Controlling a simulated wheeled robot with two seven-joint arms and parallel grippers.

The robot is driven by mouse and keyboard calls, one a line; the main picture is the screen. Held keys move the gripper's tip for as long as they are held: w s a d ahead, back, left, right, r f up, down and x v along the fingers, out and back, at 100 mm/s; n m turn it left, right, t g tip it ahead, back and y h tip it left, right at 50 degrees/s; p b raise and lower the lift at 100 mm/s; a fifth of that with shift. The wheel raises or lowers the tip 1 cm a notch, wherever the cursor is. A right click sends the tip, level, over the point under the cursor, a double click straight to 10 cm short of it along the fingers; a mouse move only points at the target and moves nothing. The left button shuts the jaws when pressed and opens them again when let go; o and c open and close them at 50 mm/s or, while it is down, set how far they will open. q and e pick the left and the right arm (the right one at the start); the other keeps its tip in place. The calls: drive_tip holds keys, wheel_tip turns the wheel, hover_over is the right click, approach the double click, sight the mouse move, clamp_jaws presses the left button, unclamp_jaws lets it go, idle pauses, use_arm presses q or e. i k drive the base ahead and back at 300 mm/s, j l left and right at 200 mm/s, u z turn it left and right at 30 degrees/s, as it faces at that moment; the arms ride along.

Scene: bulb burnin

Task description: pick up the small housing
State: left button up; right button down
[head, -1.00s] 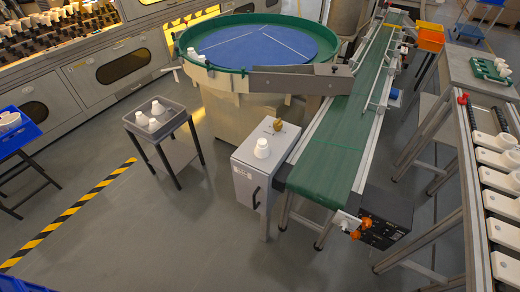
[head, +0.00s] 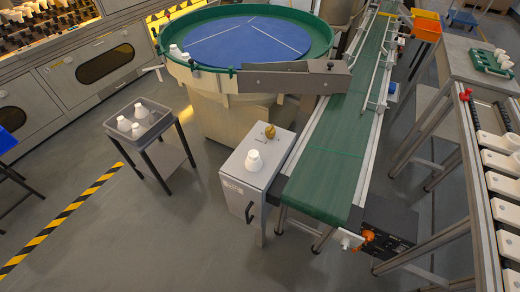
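A small white housing (head: 254,160) stands upright on top of the grey cabinet (head: 238,176), near its front. Several other white housings (head: 137,130) are in the grey tray (head: 157,108) on a dark-legged stand to the left; one looks taller than the rest. I cannot tell for sure which of these is the small housing. Neither of my grippers shows in the head view.
A green conveyor (head: 325,175) runs beside the cabinet on its right. A round feeder table with a green rim (head: 322,35) stands behind. A roller rack with white fixtures (head: 500,162) is at right. Floor (head: 165,240) at front left is clear.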

sight(254, 162)
drive_tip(key=i+j+z, duration=0.1)
drive_tip(key=j+z, duration=1.25)
drive_tip(key=i+l, duration=0.05)
